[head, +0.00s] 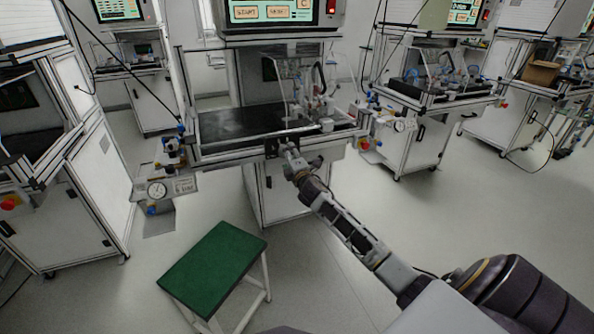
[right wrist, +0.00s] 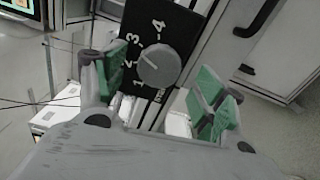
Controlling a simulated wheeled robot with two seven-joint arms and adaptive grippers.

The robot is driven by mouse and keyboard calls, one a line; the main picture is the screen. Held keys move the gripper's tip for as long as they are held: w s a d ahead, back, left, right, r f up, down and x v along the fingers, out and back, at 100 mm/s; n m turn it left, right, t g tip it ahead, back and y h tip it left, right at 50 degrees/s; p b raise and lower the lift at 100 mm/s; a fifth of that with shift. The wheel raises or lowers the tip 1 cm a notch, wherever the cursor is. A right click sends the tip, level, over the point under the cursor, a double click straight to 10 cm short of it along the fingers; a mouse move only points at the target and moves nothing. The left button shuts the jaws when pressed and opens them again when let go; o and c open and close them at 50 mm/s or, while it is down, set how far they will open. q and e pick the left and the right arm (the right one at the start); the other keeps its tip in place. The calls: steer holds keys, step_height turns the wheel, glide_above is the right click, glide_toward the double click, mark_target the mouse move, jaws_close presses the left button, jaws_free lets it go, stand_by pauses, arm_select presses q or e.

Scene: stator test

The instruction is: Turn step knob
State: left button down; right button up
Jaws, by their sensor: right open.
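The step knob (right wrist: 159,66) is a round grey dial on a black plate (right wrist: 177,22) with white numbers 1 to 4. In the head view, my right gripper (head: 287,150) is at the front edge of the middle workstation, by the small black plate (head: 271,147). My left gripper is not seen.
The middle workstation (head: 235,122) has a black top, with a pressure gauge (head: 157,190) at its left front. A green-topped stool (head: 214,266) stands in front on the floor. Other workstations (head: 437,97) stand to both sides. Open floor lies between them.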

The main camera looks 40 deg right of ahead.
steer(key=v, duration=0.9)
stand_by(0.4)
steer(key=shift+m, duration=0.3)
stand_by(0.5)
